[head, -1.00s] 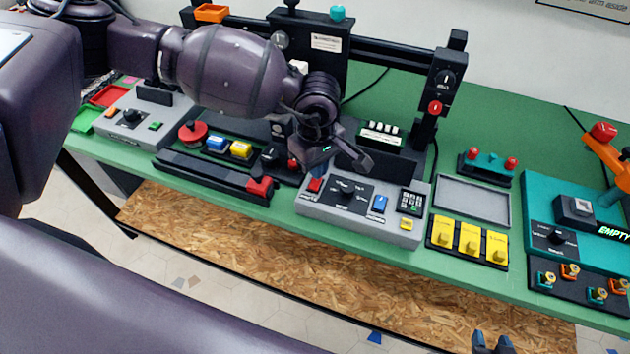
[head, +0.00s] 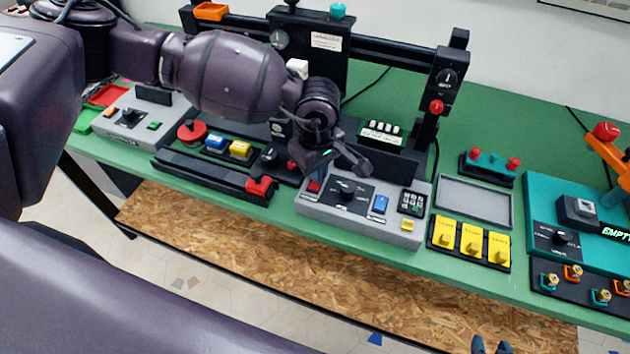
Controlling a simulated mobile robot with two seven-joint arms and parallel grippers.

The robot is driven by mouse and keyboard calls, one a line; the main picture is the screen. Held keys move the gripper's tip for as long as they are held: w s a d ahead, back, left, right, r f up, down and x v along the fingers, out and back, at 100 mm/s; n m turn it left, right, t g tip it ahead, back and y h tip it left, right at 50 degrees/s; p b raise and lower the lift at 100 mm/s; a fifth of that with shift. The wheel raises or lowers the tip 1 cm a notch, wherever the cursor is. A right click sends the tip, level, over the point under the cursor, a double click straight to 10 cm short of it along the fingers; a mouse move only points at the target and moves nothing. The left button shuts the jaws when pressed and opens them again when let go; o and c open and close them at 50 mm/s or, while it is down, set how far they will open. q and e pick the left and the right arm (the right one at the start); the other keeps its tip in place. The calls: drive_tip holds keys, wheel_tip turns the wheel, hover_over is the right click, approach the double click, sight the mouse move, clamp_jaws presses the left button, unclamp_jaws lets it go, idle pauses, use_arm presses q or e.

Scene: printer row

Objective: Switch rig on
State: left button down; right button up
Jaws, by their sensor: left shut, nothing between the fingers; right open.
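A grey control box (head: 408,238) stands near the front edge of the green table. On its top are a red rocker switch (head: 314,186) at the left, a black dial (head: 347,190), a blue switch (head: 380,204), a keypad (head: 411,202) and a yellow button (head: 407,225). My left gripper (head: 319,173) is shut and empty, pointing down just above and behind the red switch. Whether it touches the switch, and which way the switch is tipped, I cannot tell. My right gripper (head: 490,346) is open at the bottom edge, mostly cut off, below the table front.
A black gantry frame (head: 390,54) rises behind the box. Left are a slider rail (head: 210,178) and blue and yellow buttons (head: 228,147). Right are yellow switches (head: 471,238), an empty grey tray (head: 474,201) and a teal unit (head: 540,210) reading "EMPTY".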

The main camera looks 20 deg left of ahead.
use_arm(q)
drive_tip(key=shift+f, duration=0.3)
use_arm(e)
drive_tip(key=shift+f, duration=0.25)
use_arm(q)
drive_tip(key=shift+s, duration=0.1)
drive_tip(key=shift+r+p, duration=0.9)
drive_tip(key=shift+r, duration=1.15)
drive_tip(key=shift+r+p, duration=0.4)
drive_tip(key=shift+r, duration=0.4)
drive_tip(key=shift+r+p, duration=0.3)
drive_tip(key=shift+r, duration=0.35)
use_arm(e)
wheel_tip(320, 180, up, 4)
drive_tip(key=shift+r, duration=0.1)
drive_tip(key=shift+w, duration=0.2)
